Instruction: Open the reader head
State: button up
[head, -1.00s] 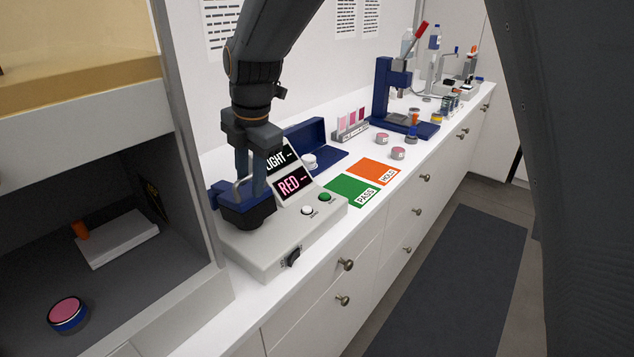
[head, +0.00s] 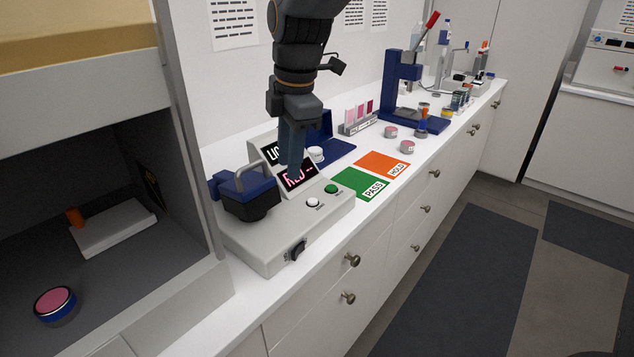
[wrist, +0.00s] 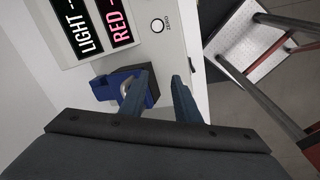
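The reader (head: 290,232) is a light grey box on the counter with a white button, a green button and lit displays reading "LIGHT" and "RED". Its reader head (head: 250,203), a blue and black block with a grey arched handle (head: 252,172), sits down on the box's left part. My gripper (head: 291,163) points down to the right of the handle, in front of the displays, apart from the handle. In the wrist view my gripper (wrist: 160,84) has its fingers apart with nothing between them. The reader head (wrist: 110,88) is partly hidden there behind one finger.
Green PASS (head: 357,184) and orange HOLD (head: 382,164) mats lie right of the reader. Small pink-topped jars (head: 407,147) and a blue press-like stand (head: 405,95) are farther back. A cubby at left holds a pink-topped jar (head: 55,305). A cabinet wall stands close left.

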jog(key=d+f+m+b, duration=0.1)
jog(key=d+f+m, duration=0.3)
jog(key=d, duration=0.1)
jog(key=shift+s+d+f, duration=0.15)
jog(key=shift+s+f, duration=0.05)
jog(key=shift+s, duration=0.25)
